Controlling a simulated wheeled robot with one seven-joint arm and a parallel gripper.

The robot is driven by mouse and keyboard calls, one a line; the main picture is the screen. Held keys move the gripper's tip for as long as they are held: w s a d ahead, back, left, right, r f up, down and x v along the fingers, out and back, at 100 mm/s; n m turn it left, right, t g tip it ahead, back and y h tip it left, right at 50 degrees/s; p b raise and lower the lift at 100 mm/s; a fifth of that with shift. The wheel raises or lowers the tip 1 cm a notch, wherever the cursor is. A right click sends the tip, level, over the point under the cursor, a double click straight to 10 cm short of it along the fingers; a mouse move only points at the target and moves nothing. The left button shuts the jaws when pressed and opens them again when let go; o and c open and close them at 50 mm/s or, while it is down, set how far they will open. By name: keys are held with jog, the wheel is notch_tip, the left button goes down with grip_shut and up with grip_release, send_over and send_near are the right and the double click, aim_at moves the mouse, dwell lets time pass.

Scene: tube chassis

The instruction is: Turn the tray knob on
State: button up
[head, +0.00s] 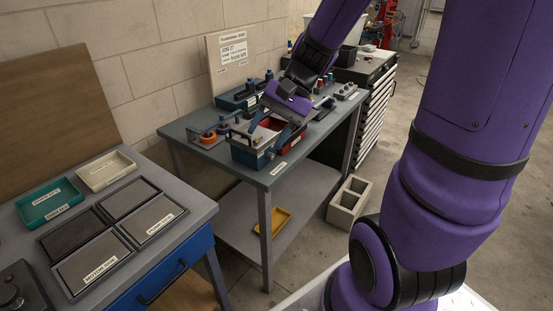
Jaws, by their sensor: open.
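My gripper (270,127) is open and reaches down over the dark workbench (308,142) in the middle. Its fingers are above or beside a blue box (246,152) and a red box (270,140) near the bench's front edge. I cannot tell whether they touch anything. I cannot pick out the tray knob for certain. The gripper and wrist hide part of the bench top.
The left table (195,204) bears a teal tray (48,204), a cream tray (106,171) and several flat dark panels. A yellow tray (272,221) lies on the bench's lower shelf. A concrete block (347,203) stands on the floor. A sign board (232,60) is behind the bench.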

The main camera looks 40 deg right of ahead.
jog(key=w+d+f+m+t+y, duration=0.3)
jog(key=w+d+f+m+y, duration=0.15)
jog(key=w+f+m, duration=0.2)
jog(key=m+t+h, duration=0.6)
jog(key=m+t, duration=0.8)
jog(key=m, duration=0.5)
send_near(273, 157)
jog(key=x, duration=0.8)
jog(key=shift+w+r, duration=0.1)
jog(key=shift+w, duration=0.15)
jog(key=c, duration=0.9)
